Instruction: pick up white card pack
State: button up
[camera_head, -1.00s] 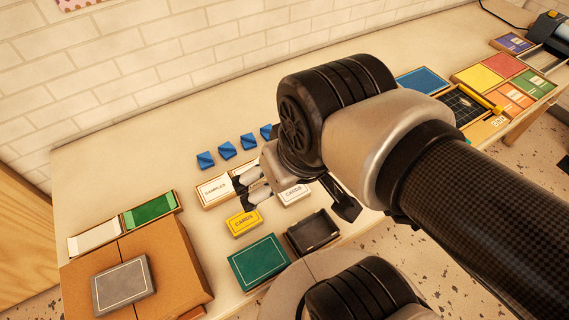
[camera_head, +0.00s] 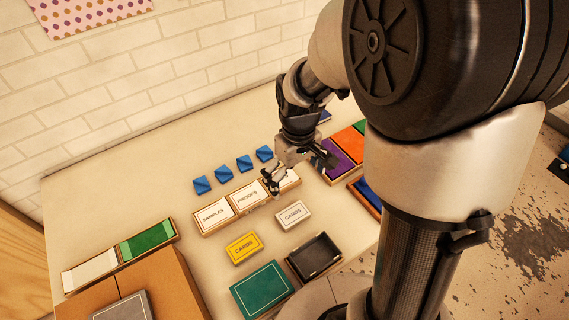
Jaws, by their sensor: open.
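The white card pack (camera_head: 293,215), marked CARDS, lies flat on the table, to the right of and a little behind the yellow card pack (camera_head: 243,247). My gripper (camera_head: 272,186) is above the labelled wooden tray, up and to the left of the white pack in the picture. It is open, and I see nothing between its fingers. It stands apart from the white pack, which is fully in view.
A wooden tray (camera_head: 206,232) holds white labelled packs, partly behind my gripper. Several blue pieces (camera_head: 245,163) stand behind it. A black open box (camera_head: 314,256) and a green box (camera_head: 262,289) lie in front. Coloured boxes (camera_head: 341,160) sit right, partly hidden by my arm.

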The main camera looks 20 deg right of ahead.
jog(key=b, duration=0.4)
send_over(293, 214)
jog(key=f, duration=1.1)
jog(key=shift+w+d+f, duration=0.15)
jog(key=shift+w+f, duration=0.05)
jog(key=shift+f, duration=0.1)
jog(key=f, duration=0.1)
jog(key=f+b, duration=0.1)
jog(key=f, duration=0.1)
jog(key=f+b, duration=0.1)
jog(key=shift+s+f, duration=0.3)
jog(key=shift+f, duration=0.05)
jog(key=shift+w+f, duration=0.1)
jog(key=shift+f, duration=0.2)
jog(key=shift+c, duration=0.3)
jog(key=c, duration=1.2)
jog(key=shift+r, duration=0.15)
